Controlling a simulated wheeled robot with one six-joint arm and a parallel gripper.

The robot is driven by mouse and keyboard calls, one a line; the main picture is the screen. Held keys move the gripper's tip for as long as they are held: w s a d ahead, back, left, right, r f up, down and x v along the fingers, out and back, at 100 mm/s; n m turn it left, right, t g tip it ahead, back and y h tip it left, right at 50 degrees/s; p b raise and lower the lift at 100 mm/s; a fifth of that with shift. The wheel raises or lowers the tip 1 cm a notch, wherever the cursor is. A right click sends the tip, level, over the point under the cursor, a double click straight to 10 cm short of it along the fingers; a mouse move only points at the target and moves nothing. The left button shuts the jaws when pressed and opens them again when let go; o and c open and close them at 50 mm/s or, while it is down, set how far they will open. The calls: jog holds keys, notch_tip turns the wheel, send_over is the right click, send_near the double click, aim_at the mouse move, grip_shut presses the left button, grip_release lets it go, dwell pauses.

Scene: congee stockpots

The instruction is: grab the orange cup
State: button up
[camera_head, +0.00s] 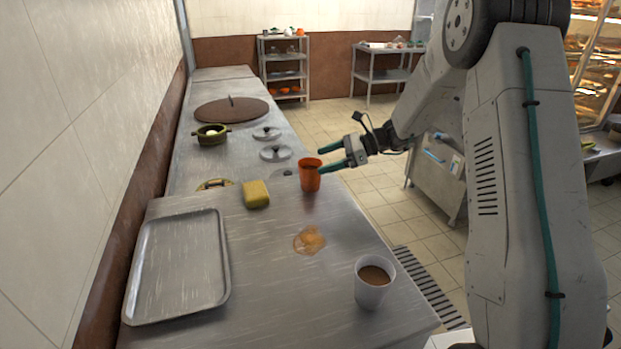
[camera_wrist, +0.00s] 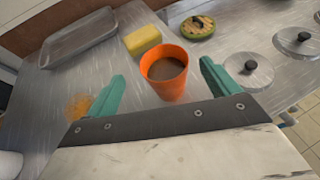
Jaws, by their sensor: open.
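The orange cup (camera_head: 310,176) stands upright on the steel counter, near the right edge of the counter in the head view. In the wrist view the orange cup (camera_wrist: 164,76) holds a brown liquid and stands ahead of my fingers, roughly midway between them. My gripper (camera_head: 327,159) is open, with its two teal fingers pointing left at the cup's right side in the head view. In the wrist view my gripper (camera_wrist: 160,88) has one finger on each side of the cup, with gaps to both. I cannot tell how far the fingertips reach past the cup's near side.
A yellow sponge (camera_head: 256,194) lies left of the cup. A white cup (camera_head: 373,284) with brown liquid and an orange-brown spill (camera_head: 309,240) are nearer. A metal tray (camera_head: 180,268) lies at left. Several lids and a small pot (camera_head: 211,138) stand farther back.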

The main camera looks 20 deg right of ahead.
aim_at(310, 176)
jog(key=x, duration=0.7)
jog(key=shift+w+f, duration=0.3)
jog(key=shift+f, duration=0.15)
jog(key=c, duration=1.2)
